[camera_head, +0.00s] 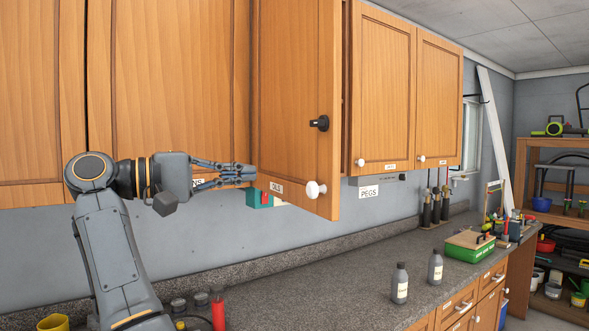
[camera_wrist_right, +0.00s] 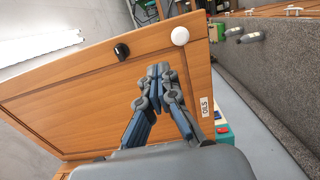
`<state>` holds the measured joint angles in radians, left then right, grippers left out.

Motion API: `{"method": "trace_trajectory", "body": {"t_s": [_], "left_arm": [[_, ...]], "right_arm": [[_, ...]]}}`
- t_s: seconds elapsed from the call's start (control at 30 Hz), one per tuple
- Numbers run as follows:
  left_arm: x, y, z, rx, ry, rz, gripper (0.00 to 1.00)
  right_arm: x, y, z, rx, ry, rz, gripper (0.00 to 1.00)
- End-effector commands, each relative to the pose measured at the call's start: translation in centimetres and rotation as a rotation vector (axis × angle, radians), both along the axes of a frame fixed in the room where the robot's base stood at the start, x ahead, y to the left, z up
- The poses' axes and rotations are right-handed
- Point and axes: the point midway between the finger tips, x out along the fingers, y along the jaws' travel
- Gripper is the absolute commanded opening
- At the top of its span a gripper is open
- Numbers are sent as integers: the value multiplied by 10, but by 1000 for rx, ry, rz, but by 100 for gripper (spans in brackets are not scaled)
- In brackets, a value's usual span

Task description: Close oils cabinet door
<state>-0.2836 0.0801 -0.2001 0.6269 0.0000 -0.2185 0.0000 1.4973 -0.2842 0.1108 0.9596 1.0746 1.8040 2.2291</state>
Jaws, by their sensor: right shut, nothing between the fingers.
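The oils cabinet door (camera_head: 295,100) is a wooden panel standing open, swung out from the wall cabinets, with an "OILS" label low on it, a white knob (camera_head: 316,189) and a black latch (camera_head: 319,123). In the right wrist view the door (camera_wrist_right: 90,95) fills the middle, with its white knob (camera_wrist_right: 180,36) near the top. My right gripper (camera_head: 252,172) is shut and empty, its fingertips in front of the door's lower part, left of the knob. It also shows in the wrist view (camera_wrist_right: 158,72); contact with the door is unclear. My left gripper is not in view.
More wall cabinets (camera_head: 385,85) hang right of the door, shut. The grey counter (camera_head: 340,275) below holds two grey bottles (camera_head: 400,283), a green box (camera_head: 468,246) and a red bottle (camera_head: 217,310). A teal box (camera_head: 259,198) shows behind the door's lower edge.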

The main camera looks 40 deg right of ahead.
Motion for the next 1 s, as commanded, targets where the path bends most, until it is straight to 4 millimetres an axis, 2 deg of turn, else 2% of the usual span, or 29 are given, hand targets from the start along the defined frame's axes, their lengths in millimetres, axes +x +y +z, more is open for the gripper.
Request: {"method": "trace_trajectory", "body": {"t_s": [0.17,0.33,0.47,0.57,0.7,0.83,1.0], "left_arm": [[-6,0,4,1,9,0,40],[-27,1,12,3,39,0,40],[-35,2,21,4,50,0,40],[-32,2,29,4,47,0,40],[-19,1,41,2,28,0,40],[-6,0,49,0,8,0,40],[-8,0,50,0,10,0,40]], "right_arm": [[-3,-13,1,2,-1,0,0],[-12,-45,2,1,-1,-3,0],[-20,-73,3,1,-1,-4,0],[-25,-92,4,0,-1,-4,0],[-30,-115,4,-1,1,-2,0],[-33,-128,2,0,2,-1,0],[-35,-135,1,-1,1,2,0]]}}
